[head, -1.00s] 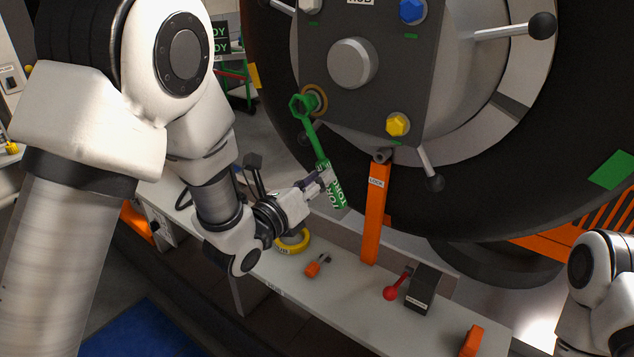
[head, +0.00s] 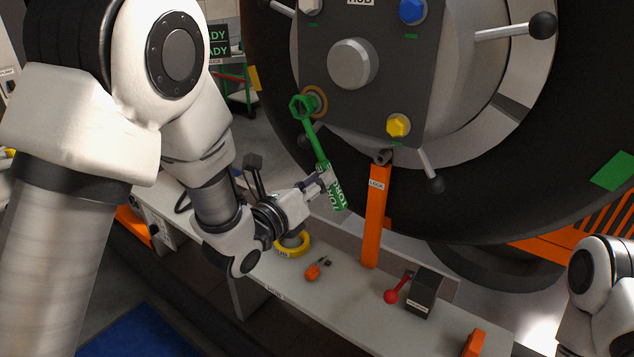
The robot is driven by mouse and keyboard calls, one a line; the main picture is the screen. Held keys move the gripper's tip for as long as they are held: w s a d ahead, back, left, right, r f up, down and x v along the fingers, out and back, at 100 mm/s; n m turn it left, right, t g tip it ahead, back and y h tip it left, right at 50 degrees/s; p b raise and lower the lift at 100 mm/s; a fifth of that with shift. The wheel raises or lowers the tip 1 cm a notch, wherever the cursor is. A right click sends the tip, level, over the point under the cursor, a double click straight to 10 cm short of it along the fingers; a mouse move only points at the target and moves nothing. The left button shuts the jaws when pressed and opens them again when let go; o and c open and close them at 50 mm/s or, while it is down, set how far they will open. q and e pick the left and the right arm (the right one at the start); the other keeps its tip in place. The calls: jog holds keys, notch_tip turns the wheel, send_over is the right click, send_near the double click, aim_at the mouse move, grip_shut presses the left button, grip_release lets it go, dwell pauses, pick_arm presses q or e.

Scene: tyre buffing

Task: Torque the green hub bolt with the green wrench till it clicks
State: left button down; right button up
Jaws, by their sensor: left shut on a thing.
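The green wrench (head: 318,143) hangs slanted, with its ring end up at the left of the hub plate (head: 375,75) and its labelled handle lower right. My left gripper (head: 323,180) is shut on the wrench's handle. The green hub bolt (head: 313,102) sits at the plate's lower left, inside a tan ring. The wrench's ring end is at the bolt's left side; I cannot tell whether it is seated on the bolt. My right gripper is out of view; only part of my right arm shows at the lower right.
Blue (head: 411,11) and yellow (head: 398,125) bolts are on the plate. An orange lock post (head: 375,215) stands close right of the gripper. The bench shelf (head: 345,290) holds a yellow tape roll (head: 292,246), a small orange tool (head: 313,272) and a red-knobbed black box (head: 424,292).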

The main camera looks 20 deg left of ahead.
pick_arm(q)
jog(key=shift+w+d, duration=0.15)
jog(key=shift+w, duration=0.3)
jog(key=shift+b, duration=0.35)
jog(key=shift+b, duration=0.3)
dwell(0.5)
jog(key=shift+b, duration=0.4)
jog(key=shift+w+d+b, duration=0.1)
jog(key=shift+w+b, duration=0.15)
jog(key=shift+b, duration=0.1)
dwell(0.3)
dwell(0.4)
jog(key=shift+b, duration=0.4)
